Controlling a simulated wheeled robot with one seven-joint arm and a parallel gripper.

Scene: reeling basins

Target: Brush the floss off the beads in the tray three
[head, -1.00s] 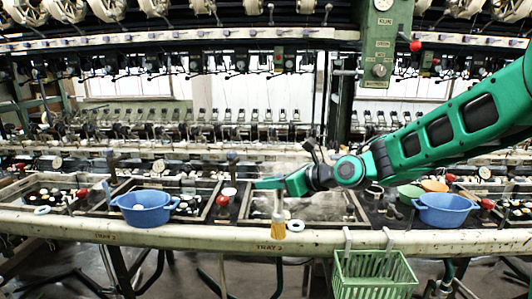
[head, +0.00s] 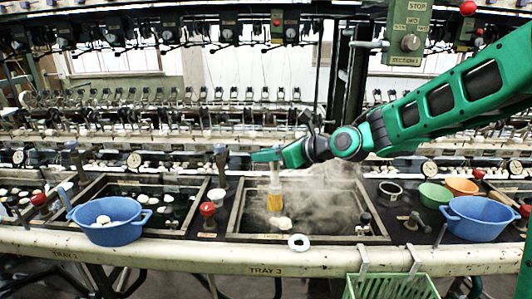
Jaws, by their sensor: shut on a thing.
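Tray three (head: 375,238) is a dark, steaming basin with a pale frame, above the label "TRAY 3" on the front rail. My gripper (head: 270,156) is shut on the upper part of a brush (head: 275,182) with a pale handle and yellow bristles. The brush hangs upright over the left part of the basin. A pale bead or clump (head: 285,222) shows in the tray just below and right of the bristles. I cannot tell whether the bristles touch it. Steam blurs the rest of the tray, and no separate floss strands can be made out.
A white ring (head: 299,242) lies on the tray's front edge. Blue bowls stand left (head: 110,225) and right (head: 480,219), with green (head: 434,195) and orange (head: 462,186) bowls behind the right one. A green basket (head: 392,287) hangs in front. A red knob (head: 207,209) stands left of the tray.

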